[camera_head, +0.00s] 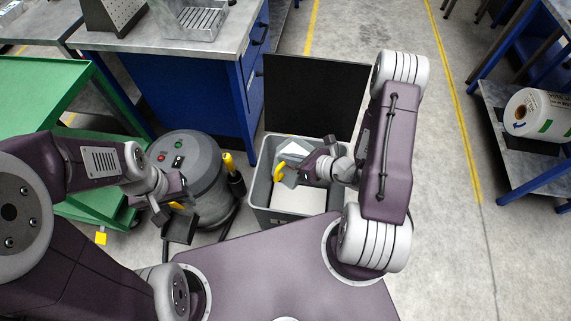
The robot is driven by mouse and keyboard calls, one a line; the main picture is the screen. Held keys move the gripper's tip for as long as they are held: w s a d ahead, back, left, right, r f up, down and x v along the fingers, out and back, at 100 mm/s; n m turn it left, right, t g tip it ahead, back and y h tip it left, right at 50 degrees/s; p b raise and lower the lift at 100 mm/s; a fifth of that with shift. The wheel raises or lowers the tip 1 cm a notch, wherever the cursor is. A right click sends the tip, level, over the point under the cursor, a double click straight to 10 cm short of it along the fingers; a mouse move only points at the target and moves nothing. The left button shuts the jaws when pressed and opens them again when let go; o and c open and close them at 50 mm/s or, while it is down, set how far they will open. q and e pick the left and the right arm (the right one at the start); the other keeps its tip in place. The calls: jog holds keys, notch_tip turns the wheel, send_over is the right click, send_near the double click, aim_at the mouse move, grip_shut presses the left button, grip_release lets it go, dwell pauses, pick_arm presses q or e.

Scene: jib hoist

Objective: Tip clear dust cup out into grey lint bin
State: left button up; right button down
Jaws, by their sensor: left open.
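The grey lint bin (258,190) stands open on the floor in front of me, its black lid (315,95) raised behind it. White material shows inside. My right gripper (284,174) is over the bin. A curved yellow piece (278,172) and a pale, whitish shape (292,148) are at its fingers. I cannot tell whether these belong to the clear dust cup or whether the jaws are shut on them. My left gripper (174,209) is open beside the grey round machine (190,150), by a small yellow part and a dark boxy part (180,230).
A blue bench (225,75) with a steel top and a metal tray (203,20) stands behind. A green cart (40,85) is at the left. A rack with a white roll (540,113) is at the right. The floor right of the bin is clear.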

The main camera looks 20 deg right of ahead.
jog(key=shift+w+d+f+b, duration=0.1)
jog(key=shift+d+f+b, duration=0.1)
jog(key=shift+b, duration=0.35)
pick_arm(q)
notch_tip(320, 180, down, 5)
jog(key=b, duration=0.3)
jog(key=shift+f, duration=0.15)
pick_arm(e)
jog(key=w+d+r+m+y, duration=0.3)
jog(key=w+d+m+y, duration=0.3)
jog(key=m, duration=0.8)
jog(key=d+y, duration=0.3)
jog(key=shift+w+d+m, duration=0.35)
jog(key=shift+d+m, duration=0.05)
dwell(1.1)
